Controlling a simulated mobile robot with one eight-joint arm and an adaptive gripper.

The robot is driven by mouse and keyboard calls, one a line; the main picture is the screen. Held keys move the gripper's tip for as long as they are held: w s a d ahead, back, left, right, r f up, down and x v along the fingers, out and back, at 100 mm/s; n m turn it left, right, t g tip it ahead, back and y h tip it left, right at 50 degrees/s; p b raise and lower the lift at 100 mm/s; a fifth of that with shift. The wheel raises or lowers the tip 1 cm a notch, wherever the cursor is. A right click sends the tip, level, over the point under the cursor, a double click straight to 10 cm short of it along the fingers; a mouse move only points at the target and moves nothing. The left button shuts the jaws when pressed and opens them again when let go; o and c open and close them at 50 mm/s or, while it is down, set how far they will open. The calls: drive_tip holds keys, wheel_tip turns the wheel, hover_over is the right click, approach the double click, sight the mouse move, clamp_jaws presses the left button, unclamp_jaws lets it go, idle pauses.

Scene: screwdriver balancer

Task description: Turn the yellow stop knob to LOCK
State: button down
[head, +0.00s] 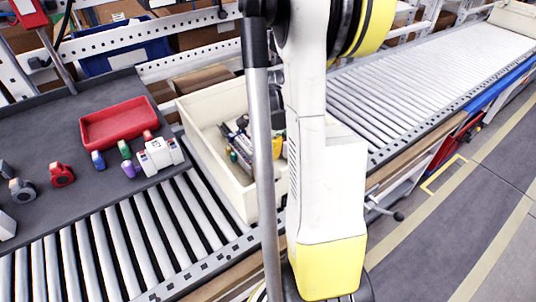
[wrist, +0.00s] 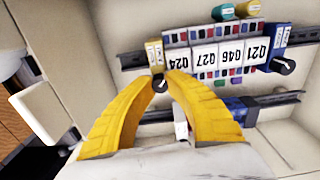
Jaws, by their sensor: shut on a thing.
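The yellow stop (wrist: 154,53) sits at the left end of a row of white labelled blocks (wrist: 205,57) on a metal rail, in the wrist view. Its black knob (wrist: 160,85) is at its lower end, between the tips of my yellow gripper fingers (wrist: 168,80). My gripper is shut on this knob. The knob's pointer and any LOCK mark cannot be made out. In the head view the cream box (head: 237,190) holds the parts, and my arm hides the gripper and the stop.
A blue stop (wrist: 277,40) with a black knob (wrist: 284,65) ends the row on the right. A lower rail (wrist: 280,98) runs below the row. Teal (wrist: 222,12) and yellow (wrist: 249,8) parts lie above. A red tray (head: 118,112) and small coloured items stand on the dark mat (head: 40,130).

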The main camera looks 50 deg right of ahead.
drive_tip(key=n, duration=0.8)
drive_tip(key=shift+n, duration=0.4)
drive_tip(key=n, duration=0.8)
drive_tip(key=shift+n, duration=0.3)
drive_tip(key=c, duration=1.3)
unclamp_jaws()
